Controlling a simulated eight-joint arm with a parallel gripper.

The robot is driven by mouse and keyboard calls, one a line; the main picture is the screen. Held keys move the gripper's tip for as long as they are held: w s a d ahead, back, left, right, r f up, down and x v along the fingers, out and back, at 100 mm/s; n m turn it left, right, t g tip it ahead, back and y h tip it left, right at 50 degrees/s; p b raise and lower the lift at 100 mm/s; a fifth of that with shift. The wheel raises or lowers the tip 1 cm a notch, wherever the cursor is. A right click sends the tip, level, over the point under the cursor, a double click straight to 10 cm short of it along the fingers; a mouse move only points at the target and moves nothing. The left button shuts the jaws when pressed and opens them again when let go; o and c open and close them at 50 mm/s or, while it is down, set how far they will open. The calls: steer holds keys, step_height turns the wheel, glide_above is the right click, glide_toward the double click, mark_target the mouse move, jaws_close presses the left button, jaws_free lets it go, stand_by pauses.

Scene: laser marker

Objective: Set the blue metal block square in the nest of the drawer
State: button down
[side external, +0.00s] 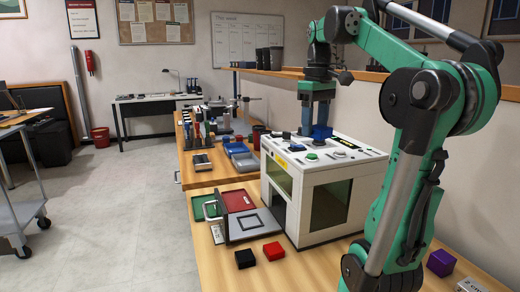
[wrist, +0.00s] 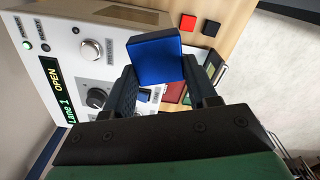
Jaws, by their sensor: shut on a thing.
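The blue metal block (wrist: 155,57) is held between the two fingers of my gripper (wrist: 161,82), tilted in the wrist view. In the side view the blue block (side external: 322,132) is below my gripper (side external: 318,122), over the top of the white laser marker (side external: 335,185). The grey drawer (side external: 268,218) stands out at the machine's lower left front. Its nest (side external: 249,226) shows as a dark square outline and looks empty. The block is higher than the drawer and to its right.
A black block (side external: 245,258) and a red block (side external: 273,249) lie on the bench before the drawer. Red (side external: 238,200) and green (side external: 203,207) trays lie behind it. A purple block (side external: 440,262) is at right.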

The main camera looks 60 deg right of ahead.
steer(key=w+d+n, duration=0.2)
steer(key=w+n, duration=0.6)
steer(key=w, duration=0.2)
steer(key=n, duration=0.6)
glide_above(246, 223)
step_height(246, 223, down, 3)
step_height(246, 223, down, 24)
steer(key=shift+r, duration=0.25)
steer(key=shift+f, duration=0.1)
steer(key=shift+f, duration=0.5)
steer(key=shift+c, duration=1.3)
jaws_free()
step_height(246, 223, up, 13)
steer(key=s+a+m+t, duration=0.2)
steer(key=a+m+t, duration=0.1)
steer(key=a, duration=0.8)
steer(key=s+a+m+t, duration=0.3)
steer(key=a+m, duration=0.3)
steer(key=a, duration=0.6)
steer(key=shift+s+f+t, duration=0.15)
steer(key=shift+f+t, duration=0.05)
steer(key=shift+t, duration=0.4)
